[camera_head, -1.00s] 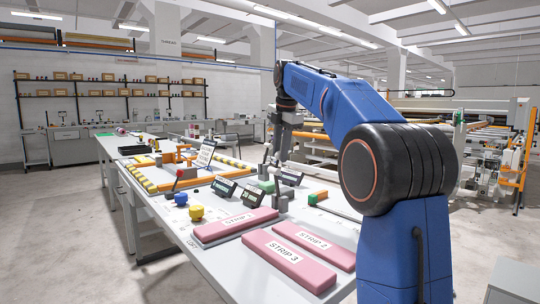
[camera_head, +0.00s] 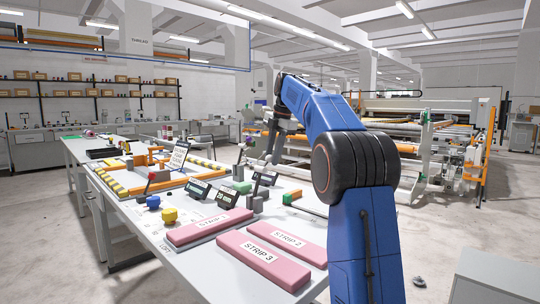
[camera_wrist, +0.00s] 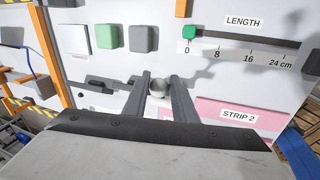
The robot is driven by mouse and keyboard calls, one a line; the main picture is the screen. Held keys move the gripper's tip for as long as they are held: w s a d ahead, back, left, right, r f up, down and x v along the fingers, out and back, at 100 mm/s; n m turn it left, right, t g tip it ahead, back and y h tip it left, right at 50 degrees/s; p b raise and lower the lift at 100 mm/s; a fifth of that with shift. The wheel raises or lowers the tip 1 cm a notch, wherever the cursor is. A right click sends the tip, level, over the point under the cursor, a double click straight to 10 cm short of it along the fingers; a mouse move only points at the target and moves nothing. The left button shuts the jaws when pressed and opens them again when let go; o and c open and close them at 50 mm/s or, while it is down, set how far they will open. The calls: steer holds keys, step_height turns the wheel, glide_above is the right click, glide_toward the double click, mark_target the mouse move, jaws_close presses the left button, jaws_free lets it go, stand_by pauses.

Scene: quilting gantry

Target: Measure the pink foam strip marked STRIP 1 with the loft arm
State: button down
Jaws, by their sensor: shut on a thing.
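Three pink foam strips lie flat at the near end of the bench in the head view. STRIP 1 (camera_head: 193,238) is on the left, STRIP 2 (camera_head: 308,248) on the right, STRIP 3 (camera_head: 262,260) nearest me. My gripper (camera_wrist: 159,84) points down at the bench in the wrist view, its fingers shut on a round grey knob (camera_wrist: 158,88). A dark bar (camera_wrist: 103,84) lies left of the knob; I cannot tell whether it joins it. STRIP 2 also shows right of my fingers (camera_wrist: 270,118). I cannot pick out the loft arm for certain.
A LENGTH scale (camera_wrist: 240,58) with a green slider (camera_wrist: 190,32) lies beyond my gripper. Green (camera_wrist: 107,36) and grey (camera_wrist: 143,38) blocks stand left of it. Small displays and yellow (camera_head: 170,215) and blue (camera_head: 153,202) pieces stand left on the bench. The left floor is clear.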

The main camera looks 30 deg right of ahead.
steer(key=shift+w+d+f, duration=0.1)
steer(key=shift+d+f, duration=0.25)
steer(key=shift+d, duration=0.15)
steer(key=c, duration=1.5)
jaws_free()
steer(key=shift+a+r, duration=0.1)
steer(key=shift+o, duration=0.2)
steer(key=v, duration=1.2)
